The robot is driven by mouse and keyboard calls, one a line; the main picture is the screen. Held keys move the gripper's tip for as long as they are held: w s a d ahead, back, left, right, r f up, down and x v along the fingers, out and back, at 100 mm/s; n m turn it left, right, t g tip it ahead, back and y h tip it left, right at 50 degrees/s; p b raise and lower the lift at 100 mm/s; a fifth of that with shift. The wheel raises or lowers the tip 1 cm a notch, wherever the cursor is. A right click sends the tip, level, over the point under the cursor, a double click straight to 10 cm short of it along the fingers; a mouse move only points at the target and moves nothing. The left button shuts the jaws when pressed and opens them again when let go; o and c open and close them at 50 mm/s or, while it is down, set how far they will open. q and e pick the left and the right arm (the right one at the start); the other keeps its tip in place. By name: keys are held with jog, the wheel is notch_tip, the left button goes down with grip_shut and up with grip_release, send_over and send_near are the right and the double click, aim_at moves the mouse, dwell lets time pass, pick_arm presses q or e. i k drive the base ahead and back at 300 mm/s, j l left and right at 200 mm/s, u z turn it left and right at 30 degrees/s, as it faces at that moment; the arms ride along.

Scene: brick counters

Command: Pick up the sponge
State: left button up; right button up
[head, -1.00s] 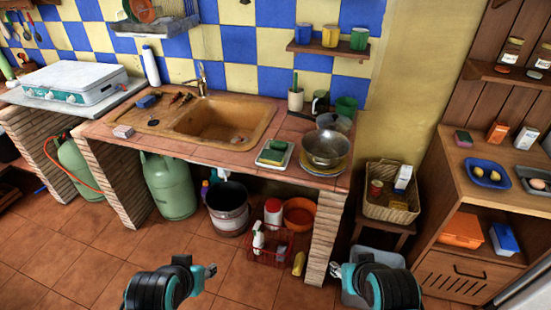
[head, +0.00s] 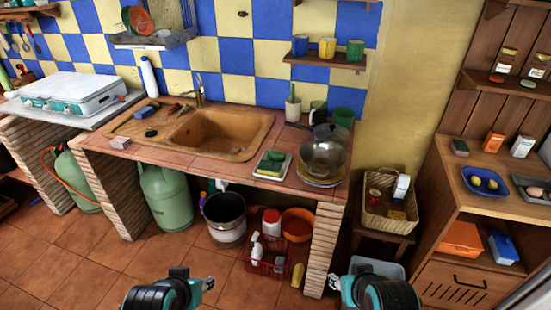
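Several sponge-like blocks are in view, and I cannot tell which one the task means. A green-and-yellow block (head: 271,168) lies in a pale dish on the counter, right of the sink. Another small block (head: 460,147) sits on the right-hand cabinet. My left gripper (head: 209,284) and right gripper (head: 334,284) are low in the view, apart from all of these, in front of the counter. Their finger opening is too small to judge.
The tiled counter (head: 225,175) holds a brown sink (head: 218,135) and a metal bowl (head: 322,159). Below it are a black-and-white bucket (head: 225,222), a red basket (head: 266,258) and a green gas cylinder (head: 166,195). A wicker basket (head: 380,221) stands right. The front floor is clear.

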aim_at(267, 168)
jog(key=i+j+z, duration=1.15)
jog(key=j, duration=0.15)
